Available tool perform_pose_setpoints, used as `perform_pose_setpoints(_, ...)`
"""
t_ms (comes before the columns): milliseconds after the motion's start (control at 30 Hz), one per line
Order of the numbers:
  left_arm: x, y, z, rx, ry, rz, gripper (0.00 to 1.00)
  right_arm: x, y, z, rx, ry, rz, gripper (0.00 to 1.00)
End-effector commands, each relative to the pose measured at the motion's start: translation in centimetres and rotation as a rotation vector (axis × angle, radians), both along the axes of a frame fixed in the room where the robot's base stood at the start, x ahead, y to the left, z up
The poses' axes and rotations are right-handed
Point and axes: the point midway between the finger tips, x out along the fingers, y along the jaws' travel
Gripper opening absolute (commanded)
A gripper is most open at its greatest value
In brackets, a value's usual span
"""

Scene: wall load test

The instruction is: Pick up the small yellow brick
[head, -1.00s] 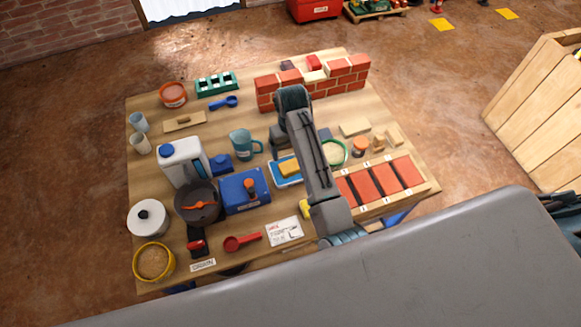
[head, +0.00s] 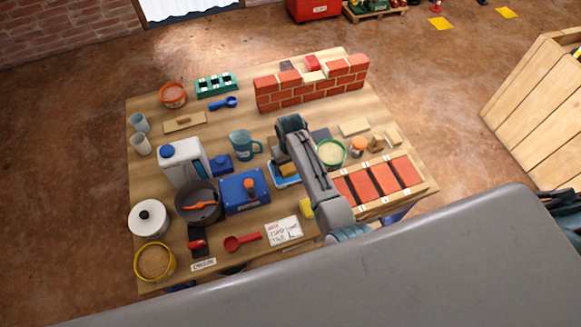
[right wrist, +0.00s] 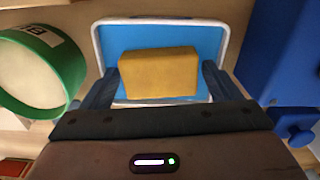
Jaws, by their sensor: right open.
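A yellow block (right wrist: 158,74), which I take for the small yellow brick, lies in a blue tray with a white rim (right wrist: 206,22). In the head view the block (head: 289,170) is partly hidden by my right arm, and the tray shows beside it. My right gripper (right wrist: 161,80) is open, with one finger at each side of the block; I cannot tell whether either touches it. In the head view the right gripper (head: 285,158) is over the tray, its tips mostly hidden. Another small yellow thing (head: 306,207) lies nearer, beside my arm. My left gripper is not in view.
A green-rimmed tub (head: 331,153) stands right of the tray, and a blue box (head: 244,191) stands left. A teal jug (head: 241,144) and a brick wall (head: 312,85) are farther back. A frame with red panels (head: 378,184) lies at the right.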

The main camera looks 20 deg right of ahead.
Motion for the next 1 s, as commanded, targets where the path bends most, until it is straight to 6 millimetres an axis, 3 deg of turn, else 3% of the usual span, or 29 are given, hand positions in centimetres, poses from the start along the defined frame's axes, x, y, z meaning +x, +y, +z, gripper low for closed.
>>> perform_pose_setpoints(167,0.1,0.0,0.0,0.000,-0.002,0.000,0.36,0.0,0.0,0.0,0.000,-0.001,0.000,0.84)
perform_pose_setpoints(400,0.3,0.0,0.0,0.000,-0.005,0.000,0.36,0.0,0.0,0.1,0.000,-0.002,0.000,0.36)
perform_pose_setpoints(767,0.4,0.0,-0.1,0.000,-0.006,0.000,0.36,0.1,0.0,0.6,0.000,-0.003,0.000,0.36)
perform_pose_setpoints(1000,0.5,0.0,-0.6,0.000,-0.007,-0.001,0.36,0.2,0.1,3.8,0.002,-0.006,0.001,0.36)
